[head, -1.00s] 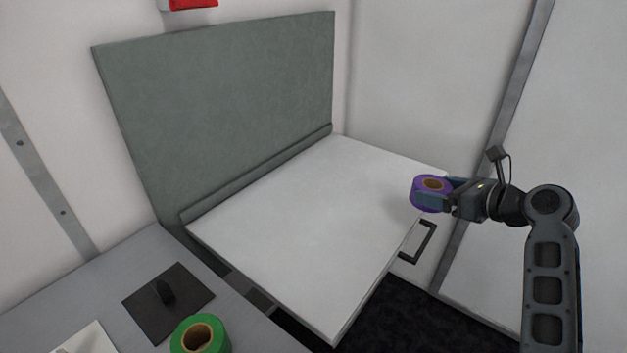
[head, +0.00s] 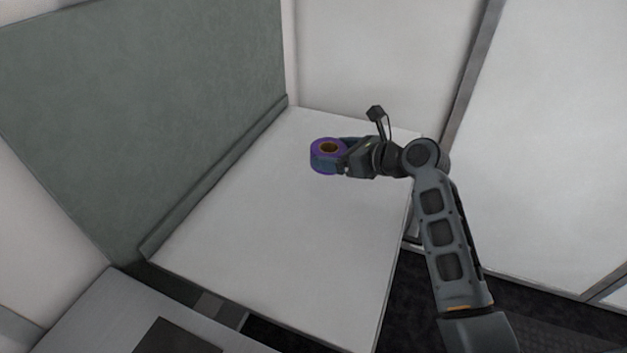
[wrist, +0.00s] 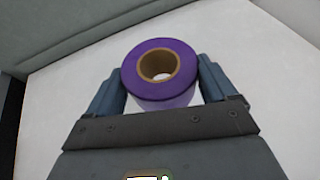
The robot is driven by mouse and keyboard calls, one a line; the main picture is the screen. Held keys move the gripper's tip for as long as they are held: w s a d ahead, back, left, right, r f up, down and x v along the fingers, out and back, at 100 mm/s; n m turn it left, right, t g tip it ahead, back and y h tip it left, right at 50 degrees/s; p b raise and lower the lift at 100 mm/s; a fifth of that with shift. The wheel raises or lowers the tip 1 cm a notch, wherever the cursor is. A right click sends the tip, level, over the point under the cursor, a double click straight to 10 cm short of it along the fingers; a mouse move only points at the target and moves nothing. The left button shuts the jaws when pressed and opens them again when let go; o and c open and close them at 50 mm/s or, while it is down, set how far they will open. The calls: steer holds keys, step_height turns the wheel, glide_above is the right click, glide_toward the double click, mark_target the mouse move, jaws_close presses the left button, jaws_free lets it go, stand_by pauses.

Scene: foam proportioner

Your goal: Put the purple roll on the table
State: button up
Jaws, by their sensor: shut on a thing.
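The purple roll (head: 317,147) has a brown core and sits between the fingers of my gripper (head: 338,156), over the far part of the white table (head: 270,240). My gripper is shut on the roll. In the wrist view the roll (wrist: 160,92) is held upright with its hole facing up, one finger of my gripper (wrist: 161,90) on each side. The white table top (wrist: 75,75) shows behind it. I cannot tell whether the roll's underside touches the table or is a little above it.
A grey-green panel (head: 150,110) stands along the table's left and back edge. A grey counter (head: 95,315) with a dark mat (head: 175,338) is at the lower left. White walls (head: 390,60) stand behind and to the right. Most of the table top is clear.

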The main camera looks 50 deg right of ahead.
steer(key=a+f, duration=0.1)
steer(key=w+a+f, duration=0.1)
steer(key=a, duration=0.1)
steer(key=a+f, duration=0.1)
steer(key=shift+w+a+f, duration=0.1)
steer(key=shift+w+a, duration=0.25)
steer(key=shift+w, duration=0.05)
step_height(320, 180, down, 4)
steer(key=shift+r, duration=0.1)
steer(key=shift+c, duration=0.6)
steer(key=o, duration=1.1)
steer(key=v, duration=1.2)
